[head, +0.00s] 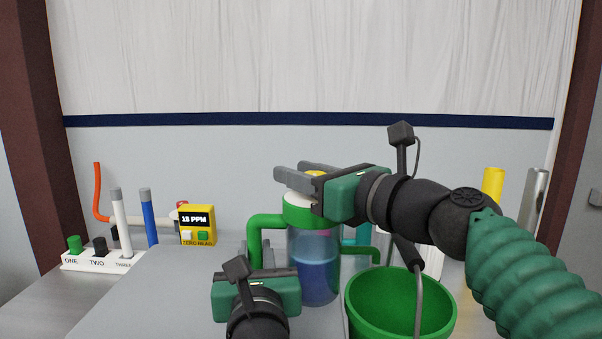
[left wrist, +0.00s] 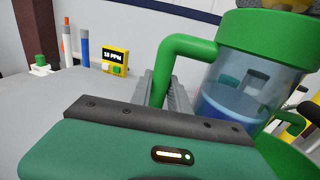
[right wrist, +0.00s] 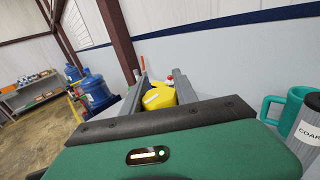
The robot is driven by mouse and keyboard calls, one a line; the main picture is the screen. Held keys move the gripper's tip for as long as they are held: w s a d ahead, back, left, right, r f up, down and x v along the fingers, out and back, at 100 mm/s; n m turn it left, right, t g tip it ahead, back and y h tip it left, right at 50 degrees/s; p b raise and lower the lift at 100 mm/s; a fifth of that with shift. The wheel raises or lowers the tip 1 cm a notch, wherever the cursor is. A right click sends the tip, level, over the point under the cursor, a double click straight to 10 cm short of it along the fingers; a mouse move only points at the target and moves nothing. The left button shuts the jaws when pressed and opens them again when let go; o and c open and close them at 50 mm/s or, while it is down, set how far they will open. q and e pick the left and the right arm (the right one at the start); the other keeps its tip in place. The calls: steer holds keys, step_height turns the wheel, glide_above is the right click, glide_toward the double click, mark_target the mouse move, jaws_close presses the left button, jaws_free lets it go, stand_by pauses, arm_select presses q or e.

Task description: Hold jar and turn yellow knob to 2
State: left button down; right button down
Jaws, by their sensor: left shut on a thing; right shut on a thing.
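The jar (head: 317,275) is clear with blue liquid, a green collar and a green side handle (head: 262,224). It stands upright on the grey surface. My left gripper (head: 256,262) is shut on the handle; the left wrist view shows the handle (left wrist: 163,75) between its fingers. The yellow knob (head: 316,173) sits on top of the jar and is mostly hidden behind my right gripper (head: 292,172). The right wrist view shows the knob (right wrist: 160,98) between the right fingers, which are shut on it. A white mark shows on it, but I cannot read its setting.
A green bucket (head: 400,303) stands right of the jar. A yellow meter (head: 197,224) reading 15 PPM and a white rack (head: 95,262) labelled ONE, TWO, THREE are at left. A teal mug handle (right wrist: 272,108) is at right in the right wrist view. The grey surface (head: 160,290) is clear at front left.

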steer(key=shift+n+g+y, duration=0.3)
steer(key=shift+g, duration=0.1)
steer(key=n+g+y, duration=0.2)
steer(key=n+g, duration=0.1)
steer(key=g, duration=0.1)
steer(key=shift+s+a+y, duration=0.2)
steer(key=shift+s+y, duration=0.05)
steer(key=shift+y, duration=0.15)
steer(key=shift+s+a+n+g+y, duration=0.1)
steer(key=shift+s+n+g+y, duration=0.15)
steer(key=shift+n+g, duration=0.55)
steer(key=shift+s+a+n+g+y, duration=0.1)
steer(key=shift+n+g+y, duration=0.3)
steer(key=shift+g, duration=0.6)
steer(key=shift+s+n+g+y, duration=0.15)
steer(key=shift+s+n+g, duration=0.05)
steer(key=shift+n+g, duration=0.6)
steer(key=c, duration=0.9)
jaws_free()
steer(key=shift+d, duration=0.1)
steer(key=shift+c, duration=0.2)
steer(key=s+d, duration=0.1)
steer(key=d, duration=1.1)
steer(key=shift+s, duration=0.3)
